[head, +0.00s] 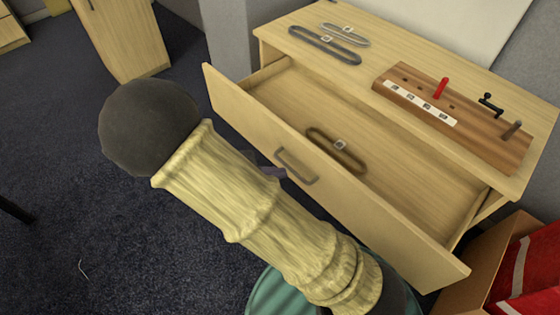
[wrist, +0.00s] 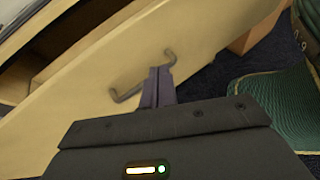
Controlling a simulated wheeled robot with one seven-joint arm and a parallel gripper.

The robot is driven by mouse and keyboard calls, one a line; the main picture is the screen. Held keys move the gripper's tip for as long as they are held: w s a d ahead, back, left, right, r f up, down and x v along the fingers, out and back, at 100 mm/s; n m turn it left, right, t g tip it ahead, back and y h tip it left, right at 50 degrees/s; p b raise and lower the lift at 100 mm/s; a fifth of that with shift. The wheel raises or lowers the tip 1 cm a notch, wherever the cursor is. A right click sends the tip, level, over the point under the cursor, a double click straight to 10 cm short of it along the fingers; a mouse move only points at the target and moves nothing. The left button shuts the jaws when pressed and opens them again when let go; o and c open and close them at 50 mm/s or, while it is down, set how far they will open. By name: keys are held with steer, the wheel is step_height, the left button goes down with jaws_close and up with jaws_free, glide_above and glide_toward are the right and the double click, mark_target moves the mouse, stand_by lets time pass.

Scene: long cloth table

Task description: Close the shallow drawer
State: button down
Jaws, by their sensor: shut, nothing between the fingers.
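The shallow drawer (head: 325,190) of the light wood cabinet stands pulled out, its inside showing. A dark bar handle (head: 297,166) is on its front face. A belt with a buckle (head: 337,149) lies inside the drawer. My gripper (head: 277,172) shows only as a small dark tip beside the handle, mostly hidden behind my arm. In the wrist view my gripper (wrist: 158,75) is shut and empty, its fingertips close to the handle (wrist: 128,93) at the drawer front (wrist: 95,80). I cannot tell whether they touch it.
A cardboard box (head: 480,270) with red cloth stands at the right.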

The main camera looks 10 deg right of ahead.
mark_target(288, 143)
steer(key=w+a+f+n+t+h+b, duration=0.1)
steer(key=a+f+n+t+b, duration=0.2)
steer(key=a+n+t, duration=0.2)
steer(key=a+t, duration=0.2)
steer(key=a, duration=0.2)
steer(key=shift+w+n+t+h, duration=0.2)
steer(key=shift+n+t+h, duration=0.1)
steer(key=shift+n+h, duration=0.1)
steer(key=shift+f+b, duration=0.1)
steer(key=shift+b, duration=0.2)
steer(key=b+x, duration=0.4)
steer(key=x, duration=0.9)
steer(key=shift+w+d+f, duration=0.1)
steer(key=shift+w+d, duration=0.05)
steer(key=shift+w, duration=0.05)
steer(key=shift+w+d, duration=0.1)
steer(key=shift+d, duration=0.25)
steer(key=shift+w, duration=0.1)
